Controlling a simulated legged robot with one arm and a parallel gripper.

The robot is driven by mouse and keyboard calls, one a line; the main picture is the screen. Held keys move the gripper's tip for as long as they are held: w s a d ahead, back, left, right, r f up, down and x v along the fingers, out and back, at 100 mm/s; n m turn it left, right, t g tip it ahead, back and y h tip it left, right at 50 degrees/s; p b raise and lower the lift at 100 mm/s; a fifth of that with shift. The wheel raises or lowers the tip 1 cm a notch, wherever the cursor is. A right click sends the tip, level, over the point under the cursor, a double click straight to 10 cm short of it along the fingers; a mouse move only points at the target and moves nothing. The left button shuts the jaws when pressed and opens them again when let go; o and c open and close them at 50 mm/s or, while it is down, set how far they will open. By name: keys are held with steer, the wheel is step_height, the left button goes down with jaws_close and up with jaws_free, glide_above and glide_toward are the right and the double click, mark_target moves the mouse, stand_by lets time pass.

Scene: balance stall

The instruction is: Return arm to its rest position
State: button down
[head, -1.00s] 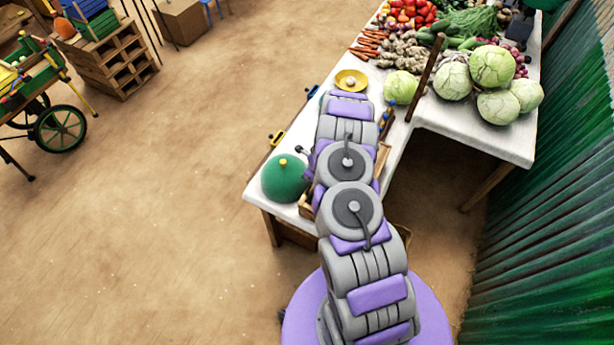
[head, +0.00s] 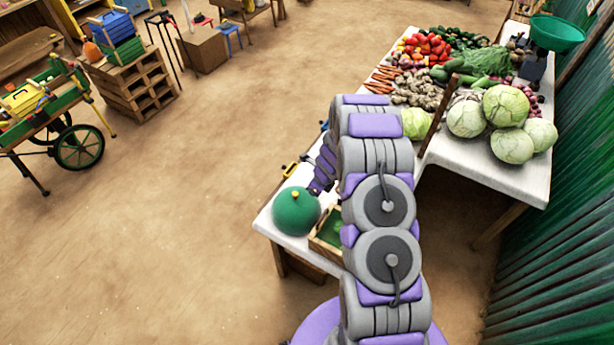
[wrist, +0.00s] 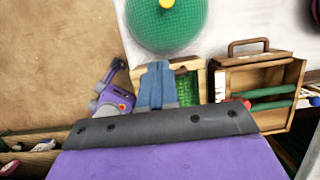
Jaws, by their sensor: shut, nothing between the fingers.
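My arm, grey and purple, rises in the middle of the head view and bends over the near end of the white table (head: 262,222). Its far, narrower part hangs down on the left, close to a green dome with a yellow knob (head: 296,212). My gripper (wrist: 157,84) shows in the wrist view as blue-grey fingers, shut and empty. It points toward the green dome (wrist: 166,22), with a gap between them. Behind the fingers is a small wooden tray with a green inside (wrist: 201,84). In the head view the fingertips are hard to make out.
A wooden box with a handle (wrist: 292,72) stands right of the tray. Cabbages (head: 505,107) and other vegetables cover the table's far part, near an upright brown post (head: 440,115). A green corrugated wall (head: 560,220) is at right. Open dirt floor (head: 180,230) lies left.

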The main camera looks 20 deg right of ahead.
steer(key=shift+a, duration=0.15)
steer(key=s+a+r+n+g+y+b, duration=0.2)
steer(key=s+a+r+n+b, duration=0.95)
steer(key=r+n, duration=0.4)
steer(key=s+d+n+g+h+b, duration=0.1)
steer(key=s+n+b, duration=0.4)
steer(key=s, duration=0.9)
steer(key=s+d+r+n+g+h+b, duration=0.1)
steer(key=s+n+h+b, duration=0.2)
steer(key=s+n, duration=0.4)
steer(key=s+b, duration=0.1)
steer(key=s, duration=0.7)
steer(key=shift+s+d+r+g+b, duration=0.15)
steer(key=shift+d+g+b, duration=0.15)
steer(key=shift+d+b, duration=0.1)
